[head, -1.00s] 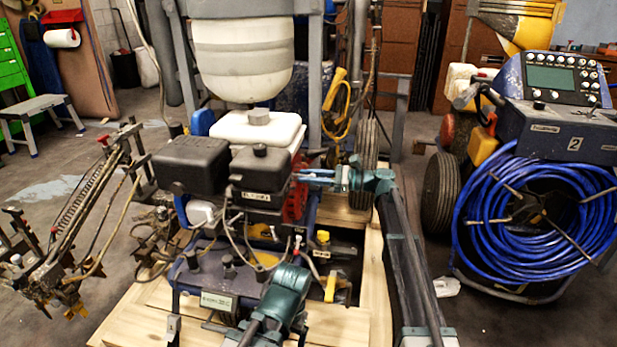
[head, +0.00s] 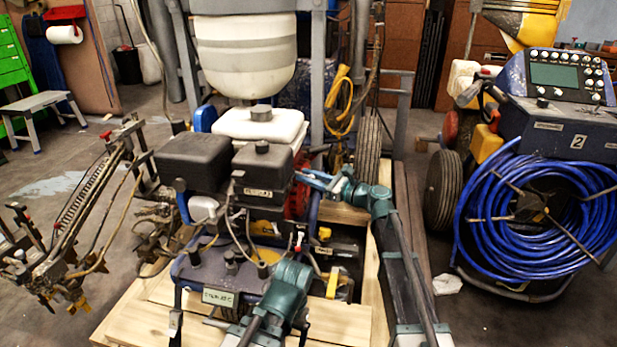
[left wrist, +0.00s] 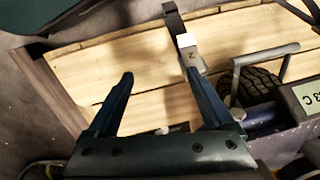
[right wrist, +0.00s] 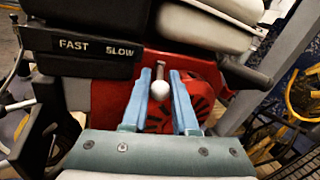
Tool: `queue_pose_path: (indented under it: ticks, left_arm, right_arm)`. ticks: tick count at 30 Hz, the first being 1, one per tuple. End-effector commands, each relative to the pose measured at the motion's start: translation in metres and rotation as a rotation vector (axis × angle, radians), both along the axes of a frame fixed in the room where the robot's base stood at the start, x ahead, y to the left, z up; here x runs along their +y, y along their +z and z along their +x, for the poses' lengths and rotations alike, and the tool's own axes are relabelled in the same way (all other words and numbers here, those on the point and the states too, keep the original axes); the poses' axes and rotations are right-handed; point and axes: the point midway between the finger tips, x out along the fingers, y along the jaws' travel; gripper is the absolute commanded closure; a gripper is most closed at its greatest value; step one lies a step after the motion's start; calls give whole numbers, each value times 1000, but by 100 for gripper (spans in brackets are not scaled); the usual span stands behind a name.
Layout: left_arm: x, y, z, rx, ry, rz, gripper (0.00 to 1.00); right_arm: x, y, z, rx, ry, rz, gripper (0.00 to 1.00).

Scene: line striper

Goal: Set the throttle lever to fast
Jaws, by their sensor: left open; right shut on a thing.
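The throttle lever's white knob (right wrist: 160,90) sits between the blue fingers of my right gripper (right wrist: 161,82) in the right wrist view. The gripper is shut on it. A black panel (right wrist: 85,45) reads FAST at left and SLOW at right; the knob is right of and below SLOW. In the head view my right gripper (head: 309,180) reaches in from the right to the side of the engine (head: 264,172); the knob cannot be made out there. My left gripper (left wrist: 159,80) is open and empty above wooden boards, near a grey metal bracket (left wrist: 186,48).
The striper stands on a wooden pallet (head: 130,310). A red engine part (right wrist: 200,90) is close behind the right fingers. A second machine with a blue hose coil (head: 500,245) stands at the right. A spring-and-bar assembly (head: 85,205) juts out left.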

Motion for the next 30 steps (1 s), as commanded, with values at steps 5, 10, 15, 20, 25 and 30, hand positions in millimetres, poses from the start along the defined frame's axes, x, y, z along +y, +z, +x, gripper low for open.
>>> queue_pose_path:
  ticks: [5, 10, 15, 20, 25, 30]
  left_arm:
    - [0, 0, 0, 0, 0, 0, 14]
    - [0, 0, 0, 0, 0, 0, 14]
    - [0, 0, 0, 0, 0, 0, 14]
    - [0, 0, 0, 0, 0, 0, 14]
    - [0, 0, 0, 0, 0, 0, 14]
    - [0, 0, 0, 0, 0, 0, 14]
  right_arm:
    - [0, 0, 0, 0, 2, 0, 55]
    - [0, 0, 0, 0, 2, 0, 45]
    - [0, 0, 1, 0, 7, 0, 45]
    - [-1, 0, 8, 0, 64, 0, 45]
    - [-5, 0, 19, 0, 203, 0, 45]
    - [-8, 0, 28, 0, 372, 0, 45]
